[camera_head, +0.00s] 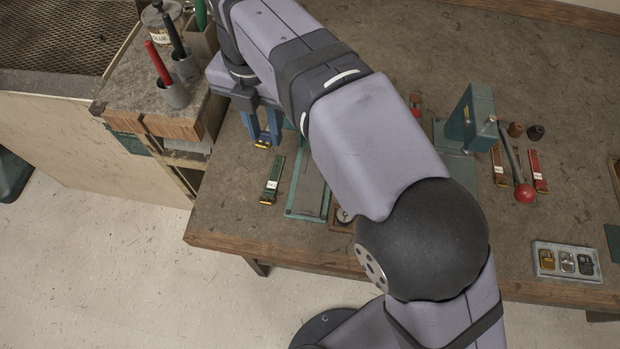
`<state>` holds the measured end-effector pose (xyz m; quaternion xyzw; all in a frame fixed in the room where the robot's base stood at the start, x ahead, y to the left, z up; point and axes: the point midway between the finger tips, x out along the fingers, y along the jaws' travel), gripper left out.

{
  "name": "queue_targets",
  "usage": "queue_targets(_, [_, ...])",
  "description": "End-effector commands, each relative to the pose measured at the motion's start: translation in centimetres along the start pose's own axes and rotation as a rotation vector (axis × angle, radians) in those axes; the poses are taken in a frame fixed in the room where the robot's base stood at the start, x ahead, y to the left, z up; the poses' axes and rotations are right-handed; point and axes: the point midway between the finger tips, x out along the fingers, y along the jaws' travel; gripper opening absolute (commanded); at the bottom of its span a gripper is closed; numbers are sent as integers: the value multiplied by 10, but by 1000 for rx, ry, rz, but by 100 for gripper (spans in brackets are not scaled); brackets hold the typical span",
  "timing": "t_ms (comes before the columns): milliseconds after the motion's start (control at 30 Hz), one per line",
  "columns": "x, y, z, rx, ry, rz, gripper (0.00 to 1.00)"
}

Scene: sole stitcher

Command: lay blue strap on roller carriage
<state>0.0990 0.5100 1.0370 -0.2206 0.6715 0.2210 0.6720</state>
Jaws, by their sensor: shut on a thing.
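My gripper (263,138) points down at the left of the bench, left of and behind the roller carriage. It is shut on a narrow piece whose gold end (263,146) shows between the fingertips. I take this piece for the blue strap; most of it is hidden by the fingers, and its colour is hard to tell. The roller carriage (309,190) is a long teal-edged bed with a grey top. My arm covers its right side and far end. No strap shows on its visible part.
A green strap (273,176) lies left of the carriage. A buckle tray (566,262) is at front right. A raised stand (150,105) with tool cups is at left.

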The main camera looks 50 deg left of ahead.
Motion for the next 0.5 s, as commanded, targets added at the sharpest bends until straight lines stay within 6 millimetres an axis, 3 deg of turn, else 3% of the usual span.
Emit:
queue_targets(200, [-8,-42,2,53,0,0,3])
queue_targets(500, [0,-76,-20,4,2,-2,3])
